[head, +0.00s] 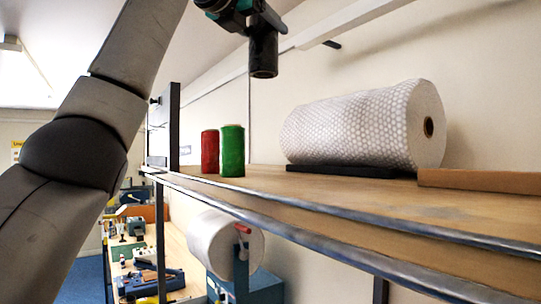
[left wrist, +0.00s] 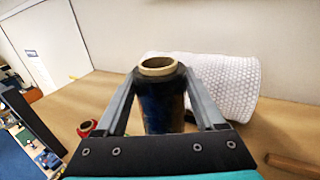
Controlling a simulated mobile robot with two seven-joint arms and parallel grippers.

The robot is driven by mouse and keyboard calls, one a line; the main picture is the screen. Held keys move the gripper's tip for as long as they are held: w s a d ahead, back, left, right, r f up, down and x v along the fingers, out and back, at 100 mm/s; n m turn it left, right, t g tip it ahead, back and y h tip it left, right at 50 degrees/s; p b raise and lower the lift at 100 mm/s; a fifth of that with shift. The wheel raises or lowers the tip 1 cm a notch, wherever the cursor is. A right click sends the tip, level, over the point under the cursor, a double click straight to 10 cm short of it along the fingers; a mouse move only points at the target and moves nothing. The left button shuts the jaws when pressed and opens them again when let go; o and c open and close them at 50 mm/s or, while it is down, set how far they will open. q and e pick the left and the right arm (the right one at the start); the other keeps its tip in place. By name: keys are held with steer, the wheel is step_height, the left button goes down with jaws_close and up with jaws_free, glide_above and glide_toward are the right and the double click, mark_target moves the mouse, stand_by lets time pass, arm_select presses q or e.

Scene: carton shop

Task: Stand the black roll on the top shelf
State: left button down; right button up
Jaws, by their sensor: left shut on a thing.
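The black roll (head: 264,55) hangs upright in my left gripper (head: 254,22), in the air above the top shelf (head: 350,195). In the left wrist view the black roll (left wrist: 161,108) stands between the two fingers, with its pale core ring at the end. My left gripper is shut on it. A green roll (head: 232,151) and a red roll (head: 210,152) stand upright on the shelf, lower in the head view than the black roll. The red roll also shows partly in the left wrist view (left wrist: 86,128). My right gripper is not in view.
A large bubble-wrap roll (head: 360,128) lies on a dark support on the shelf. A brown strip (head: 480,181) lies at the right. A dark upright panel (head: 166,128) stands at the shelf's far end. Bare shelf shows between the green roll and the bubble wrap.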

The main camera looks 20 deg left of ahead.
arm_select(q)
steer(key=shift+f, duration=9.85)
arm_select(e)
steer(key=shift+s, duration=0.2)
arm_select(q)
steer(key=shift+f, duration=0.15)
jaws_free()
steer(key=s+b, duration=0.2)
steer(key=s, duration=1)
steer(key=shift+a+b, duration=0.4)
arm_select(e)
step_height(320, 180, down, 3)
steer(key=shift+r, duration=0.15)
